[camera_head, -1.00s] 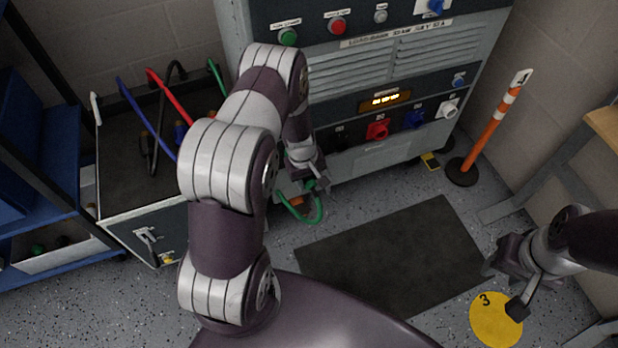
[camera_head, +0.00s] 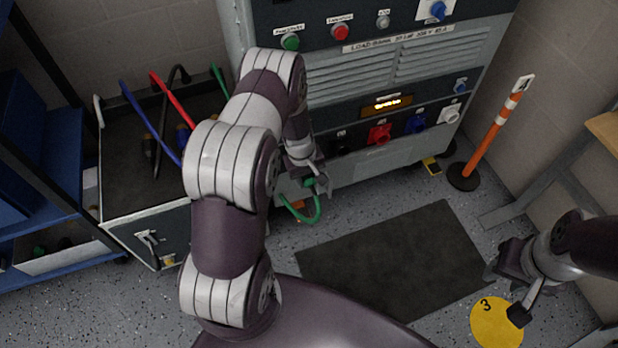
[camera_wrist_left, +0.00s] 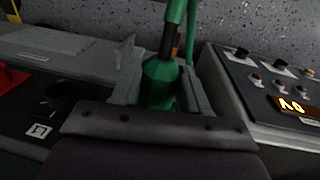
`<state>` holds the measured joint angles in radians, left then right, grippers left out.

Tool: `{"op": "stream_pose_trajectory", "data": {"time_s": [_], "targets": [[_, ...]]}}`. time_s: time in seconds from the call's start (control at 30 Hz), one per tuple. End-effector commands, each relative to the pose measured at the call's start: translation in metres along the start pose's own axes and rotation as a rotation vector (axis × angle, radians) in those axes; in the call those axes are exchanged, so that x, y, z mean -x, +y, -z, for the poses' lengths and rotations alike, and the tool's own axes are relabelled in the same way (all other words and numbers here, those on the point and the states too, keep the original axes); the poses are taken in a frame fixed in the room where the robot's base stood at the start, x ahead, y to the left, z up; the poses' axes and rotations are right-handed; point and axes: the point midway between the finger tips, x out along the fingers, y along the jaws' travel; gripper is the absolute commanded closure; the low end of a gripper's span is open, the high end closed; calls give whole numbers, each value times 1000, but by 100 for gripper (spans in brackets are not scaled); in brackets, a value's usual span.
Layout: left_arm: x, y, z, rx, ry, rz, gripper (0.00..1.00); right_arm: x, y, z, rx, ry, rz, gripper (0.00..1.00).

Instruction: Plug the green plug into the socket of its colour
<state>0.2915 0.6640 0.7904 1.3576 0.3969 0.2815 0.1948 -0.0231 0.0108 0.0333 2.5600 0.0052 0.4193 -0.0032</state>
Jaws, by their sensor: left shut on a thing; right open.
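My left gripper (camera_head: 314,178) is shut on the green plug (camera_head: 309,182), low in front of the load bank, left of the sockets in view. The green cable (camera_head: 318,208) hangs from it in a loop. In the left wrist view the green plug (camera_wrist_left: 160,84) sits between the two fingers. The black socket (camera_wrist_left: 70,95) and part of the red socket (camera_wrist_left: 8,80) show left of it. In the head view the red socket (camera_head: 380,134), blue socket (camera_head: 415,124) and white socket (camera_head: 449,115) are in a row. I see no green socket; my left arm hides part of the panel. My right gripper (camera_head: 504,294) is open and empty.
The load bank (camera_head: 375,165) stands at the back. A cart (camera_head: 125,190) with blue, red and black cables is at left. A dark mat (camera_head: 395,260) lies on the floor. An orange post (camera_head: 490,135) and a bench stand at right. A control box (camera_wrist_left: 270,85) shows in the wrist view.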

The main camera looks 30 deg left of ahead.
Motion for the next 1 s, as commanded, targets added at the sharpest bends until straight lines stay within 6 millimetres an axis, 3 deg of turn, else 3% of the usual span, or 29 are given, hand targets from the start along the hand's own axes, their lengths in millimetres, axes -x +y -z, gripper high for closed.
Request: {"op": "stream_pose_trajectory", "data": {"time_s": [0.7, 0.73, 0.8, 0.83, 1.0], "targets": [[0, 0, 14, -1, 1, -1, 92, 0, 0, 0, 0, 0, 0, 57], [0, 0, 14, -1, 1, -1, 53, 0, 0, 0, 0, 0, 0, 57], [0, 0, 14, -1, 1, -1, 30, 0, 0, 0, 0, 0, 0, 57], [0, 0, 14, -1, 1, -1, 26, 0, 0, 0, 0, 0, 0, 57], [0, 0, 14, -1, 0, 0, 26, 0, 0, 0, 0, 0, 0, 57]]}}
